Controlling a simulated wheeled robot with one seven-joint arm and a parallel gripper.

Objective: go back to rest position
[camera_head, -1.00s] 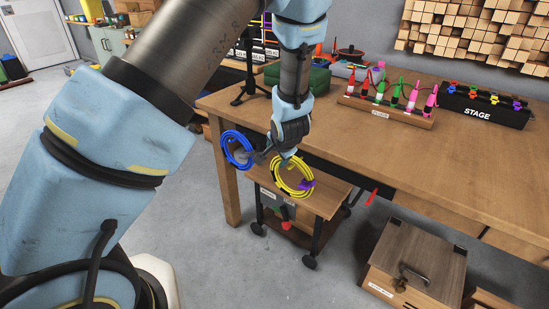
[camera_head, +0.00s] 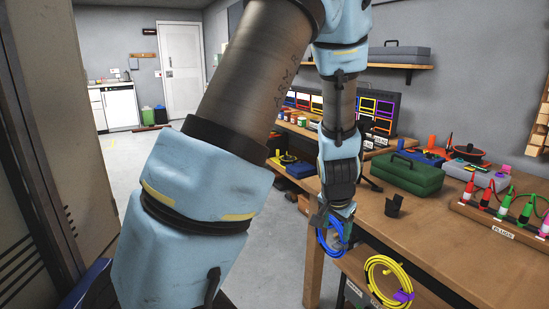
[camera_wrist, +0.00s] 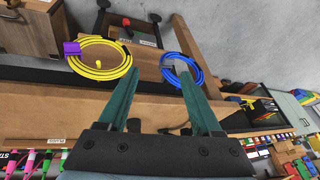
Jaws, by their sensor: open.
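My gripper (camera_head: 328,214) points down by the front edge of the wooden workbench. In the head view it overlaps the top of the blue cable coil (camera_head: 343,238). In the wrist view my gripper (camera_wrist: 157,66) has its two green fingers spread apart with nothing between them. The blue coil (camera_wrist: 196,76) is partly behind the right fingertip, and I cannot tell how far away it is. The yellow cable coil (camera_head: 371,270) with a purple tag hangs at the bench front. In the wrist view the yellow coil (camera_wrist: 98,74) lies left of the left fingertip.
The workbench (camera_head: 425,225) carries a green toolbox (camera_head: 415,176), a small dark holder (camera_head: 394,206) and a rack of coloured plugs (camera_head: 510,222). A tall cabinet (camera_head: 50,130) stands at the left. Open floor (camera_head: 112,165) lies toward the far door.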

